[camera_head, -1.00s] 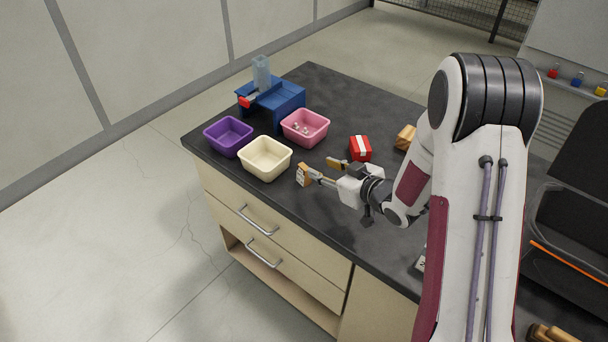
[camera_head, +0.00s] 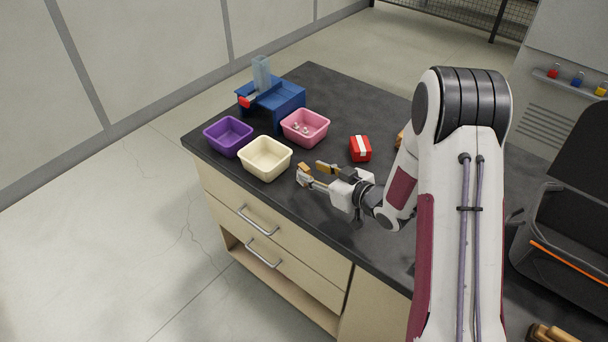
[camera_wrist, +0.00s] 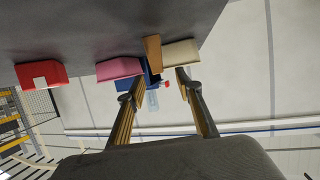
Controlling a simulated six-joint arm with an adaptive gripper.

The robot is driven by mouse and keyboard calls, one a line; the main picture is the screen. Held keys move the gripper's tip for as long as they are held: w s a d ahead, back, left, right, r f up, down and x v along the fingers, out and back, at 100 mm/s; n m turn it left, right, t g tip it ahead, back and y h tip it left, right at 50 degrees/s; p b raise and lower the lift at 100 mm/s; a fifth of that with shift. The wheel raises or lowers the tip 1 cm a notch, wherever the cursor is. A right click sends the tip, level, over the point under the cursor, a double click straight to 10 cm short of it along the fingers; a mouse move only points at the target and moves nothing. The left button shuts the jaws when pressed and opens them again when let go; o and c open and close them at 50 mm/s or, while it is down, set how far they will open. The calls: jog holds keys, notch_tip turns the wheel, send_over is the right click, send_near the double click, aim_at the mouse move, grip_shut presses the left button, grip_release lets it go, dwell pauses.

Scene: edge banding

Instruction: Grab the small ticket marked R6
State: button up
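A small tan block-like piece (camera_head: 303,173) stands near the front edge of the dark worktop, just right of the cream bin. A pale face shows on it, but no R6 marking is readable. In the wrist view it is the tan upright piece (camera_wrist: 153,54), beyond and between my fingertips. My gripper (camera_head: 314,176) is open, low over the worktop and just right of this piece. One finger overlaps it in the head view, so contact cannot be told. The gap between the fingertips (camera_wrist: 160,84) looks empty in the wrist view.
Cream (camera_head: 265,158), purple (camera_head: 228,136) and pink (camera_head: 305,127) bins stand left of my gripper, the pink holding small items. A blue stand (camera_head: 277,99) is behind. A red box with a white band (camera_head: 361,149) lies behind my gripper. The worktop's front edge is close.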

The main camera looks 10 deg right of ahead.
aim_at(308, 170)
jog(key=shift+w+a+f, duration=0.1)
jog(key=shift+w, duration=0.05)
jog(key=shift+d+x, duration=0.2)
jog(key=shift+x, duration=2.4)
jog(key=shift+f, duration=0.15)
jog(key=c, duration=0.9)
